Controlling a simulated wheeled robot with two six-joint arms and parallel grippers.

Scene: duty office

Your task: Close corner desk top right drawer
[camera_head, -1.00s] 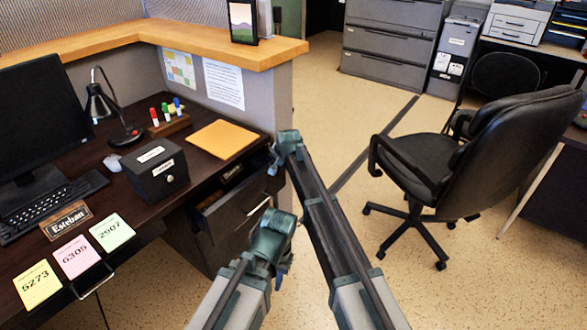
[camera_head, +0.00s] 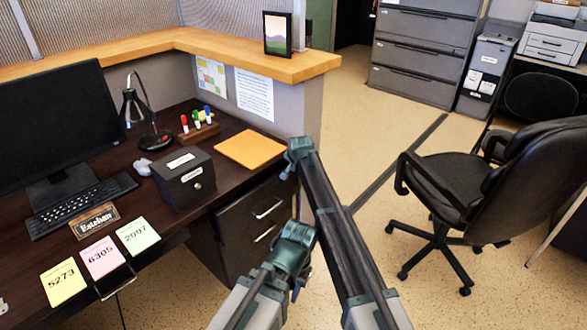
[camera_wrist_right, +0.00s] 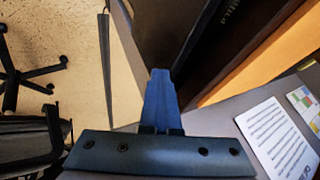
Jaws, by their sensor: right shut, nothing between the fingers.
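The corner desk (camera_head: 120,190) is dark wood and stands at left in the head view. Its top right drawer (camera_head: 245,212) is under the yellow folder, with a silver handle. Its front looks flush with the drawer front (camera_head: 248,255) below, so it appears closed. My right arm reaches up in front of the desk's right end. My right gripper (camera_wrist_right: 160,75) is shut and empty in the wrist view, its blue fingers close to a dark panel; I cannot tell whether they touch it. In the head view the gripper is mostly hidden. My left gripper is not clearly visible.
A partition with a wooden ledge (camera_head: 220,52) borders the desk. An office chair (camera_head: 500,200) stands at right, and filing cabinets (camera_head: 425,50) are behind. The floor between desk and chair is clear. A black box (camera_head: 183,180) sits on the desk.

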